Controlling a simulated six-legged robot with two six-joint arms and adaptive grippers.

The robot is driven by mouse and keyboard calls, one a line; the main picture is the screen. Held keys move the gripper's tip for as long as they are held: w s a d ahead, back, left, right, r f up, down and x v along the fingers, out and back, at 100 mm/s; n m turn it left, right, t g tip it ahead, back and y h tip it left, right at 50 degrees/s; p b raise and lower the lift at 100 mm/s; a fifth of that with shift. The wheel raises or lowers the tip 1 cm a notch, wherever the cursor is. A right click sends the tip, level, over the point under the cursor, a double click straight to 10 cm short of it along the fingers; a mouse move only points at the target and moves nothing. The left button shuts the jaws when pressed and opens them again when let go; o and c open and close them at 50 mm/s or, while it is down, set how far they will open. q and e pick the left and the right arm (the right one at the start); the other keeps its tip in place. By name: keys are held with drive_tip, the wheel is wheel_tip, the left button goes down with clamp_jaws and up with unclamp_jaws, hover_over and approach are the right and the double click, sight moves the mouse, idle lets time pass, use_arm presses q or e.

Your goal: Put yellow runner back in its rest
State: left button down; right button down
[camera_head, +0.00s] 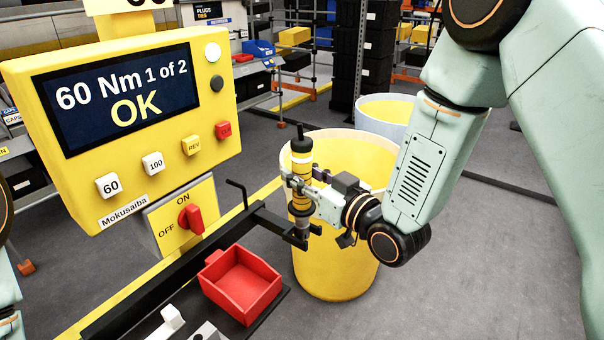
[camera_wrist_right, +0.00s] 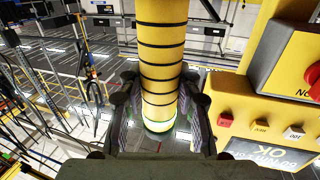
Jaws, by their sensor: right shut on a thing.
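The yellow runner (camera_head: 301,166), a banded yellow-and-black upright tool, is in the head view at centre. My right gripper (camera_head: 300,188) is shut around its body from the right. In the right wrist view the yellow runner (camera_wrist_right: 162,60) stands between the two dark fingers of my right gripper (camera_wrist_right: 160,108). The runner's lower end is at the outer end of a black bar (camera_head: 265,218), which looks like its rest. The gripper and bar partly hide this spot, so I cannot tell whether the runner is seated. Only parts of my left arm show at the left edge.
A yellow control box with a screen (camera_head: 125,95) reading "60 Nm 1 of 2 OK" stands left of the runner. A red tray (camera_head: 240,283) sits below the bar. A large yellow bin (camera_head: 335,270) stands behind the runner, with another bin (camera_head: 388,108) farther back.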

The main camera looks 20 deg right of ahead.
sight(308, 202)
drive_tip(key=shift+f+b, duration=2.1)
drive_tip(key=shift+f, duration=0.5)
drive_tip(key=c, duration=0.9)
unclamp_jaws()
drive_tip(key=shift+o, duration=0.2)
drive_tip(key=shift+f, duration=0.2)
drive_tip(key=v, duration=1.2)
drive_tip(key=shift+r, duration=0.15)
